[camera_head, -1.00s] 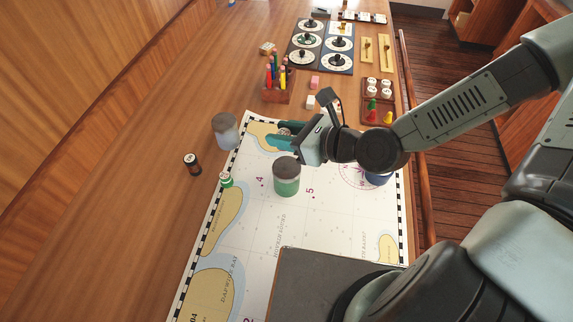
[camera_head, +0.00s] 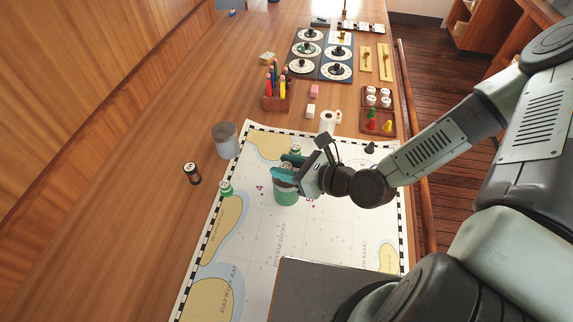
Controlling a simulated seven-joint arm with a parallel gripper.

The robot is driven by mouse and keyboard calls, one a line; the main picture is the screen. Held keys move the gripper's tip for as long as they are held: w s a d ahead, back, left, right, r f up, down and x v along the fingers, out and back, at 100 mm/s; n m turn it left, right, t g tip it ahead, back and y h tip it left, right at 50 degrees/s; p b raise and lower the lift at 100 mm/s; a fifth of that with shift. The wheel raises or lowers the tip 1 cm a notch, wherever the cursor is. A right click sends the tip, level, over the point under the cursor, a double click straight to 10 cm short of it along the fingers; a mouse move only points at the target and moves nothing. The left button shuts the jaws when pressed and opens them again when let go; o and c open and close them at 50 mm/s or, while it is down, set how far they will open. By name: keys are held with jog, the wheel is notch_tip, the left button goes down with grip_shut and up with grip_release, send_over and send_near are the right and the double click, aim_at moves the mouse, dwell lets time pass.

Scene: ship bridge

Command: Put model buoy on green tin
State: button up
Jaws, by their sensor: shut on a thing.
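The green tin (camera_head: 286,193) stands upright on the chart, its top partly covered by my gripper. My gripper (camera_head: 288,166) is over the tin's top, its teal fingers pointing left. It is shut on a small pale and reddish thing, taken as the model buoy (camera_head: 287,167). Most of the buoy is hidden between the fingers. I cannot tell whether its underside touches the tin.
A small green-and-white item (camera_head: 295,149) stands just behind the fingers, another (camera_head: 227,188) at the chart's left edge. A grey-lidded jar (camera_head: 226,142) and a dark spool (camera_head: 192,173) stand left. A pen holder (camera_head: 277,101) is farther back.

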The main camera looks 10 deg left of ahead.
jog(key=o, duration=1)
jog(key=shift+d+r, duration=0.15)
jog(key=v, duration=0.7)
jog(key=shift+s, duration=0.15)
